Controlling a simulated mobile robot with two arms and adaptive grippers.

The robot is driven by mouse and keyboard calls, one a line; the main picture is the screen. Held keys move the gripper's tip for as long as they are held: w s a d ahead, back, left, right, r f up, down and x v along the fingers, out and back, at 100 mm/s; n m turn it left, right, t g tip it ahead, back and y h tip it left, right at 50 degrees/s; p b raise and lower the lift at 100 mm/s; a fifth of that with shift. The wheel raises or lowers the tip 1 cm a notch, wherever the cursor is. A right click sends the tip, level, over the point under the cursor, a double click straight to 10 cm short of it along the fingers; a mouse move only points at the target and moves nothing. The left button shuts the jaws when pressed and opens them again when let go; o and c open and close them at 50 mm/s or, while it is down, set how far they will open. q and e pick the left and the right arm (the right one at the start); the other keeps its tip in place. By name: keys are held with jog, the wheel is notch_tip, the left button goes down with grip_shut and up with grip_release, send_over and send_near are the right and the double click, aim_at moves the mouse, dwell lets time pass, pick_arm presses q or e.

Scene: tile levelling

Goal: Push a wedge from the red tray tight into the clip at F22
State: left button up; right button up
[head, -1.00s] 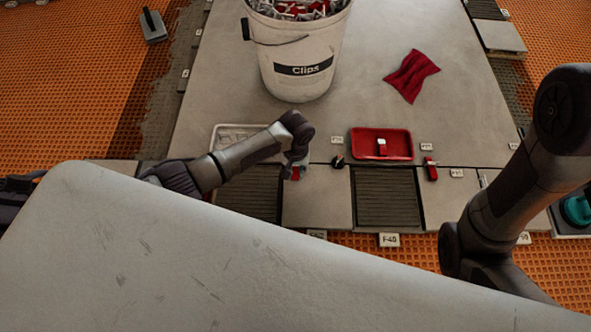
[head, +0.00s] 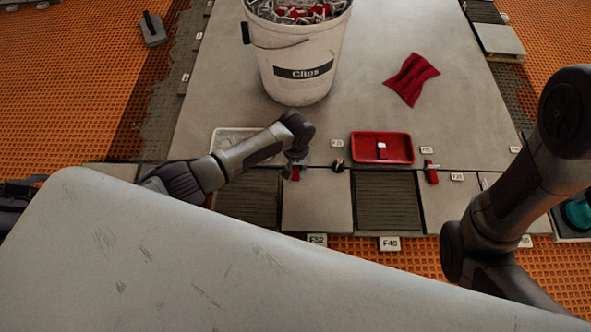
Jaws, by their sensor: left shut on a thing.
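The red tray (head: 400,150) lies on the large grey slab right of the middle, with a red and white piece (head: 382,151) in it. My left gripper (head: 296,160) is at the back edge of a small grey tile (head: 316,205), left of the tray. It is shut on a small red wedge (head: 295,174), mostly hidden by the fingers. The wedge is low at the tile joint; I cannot tell whether it sits in a clip or how deep. A tag (head: 317,240) at the tile's front is partly covered and hard to read. My right gripper is not in view.
A white bucket marked Clips (head: 298,60) stands behind. Another red wedge (head: 431,173) stands at a joint right of the tray. A small dark object (head: 338,165) is near my left gripper. A white tray (head: 232,138) lies left; a red cloth (head: 411,79) lies back right.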

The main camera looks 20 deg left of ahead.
aim_at(296, 172)
pick_arm(q)
jog(key=shift+w+r, duration=0.15)
jog(key=shift+w, duration=0.05)
jog(key=o, duration=0.9)
jog(key=shift+s, duration=0.1)
jog(key=shift+c, duration=0.2)
notch_tip(296, 172, up, 12)
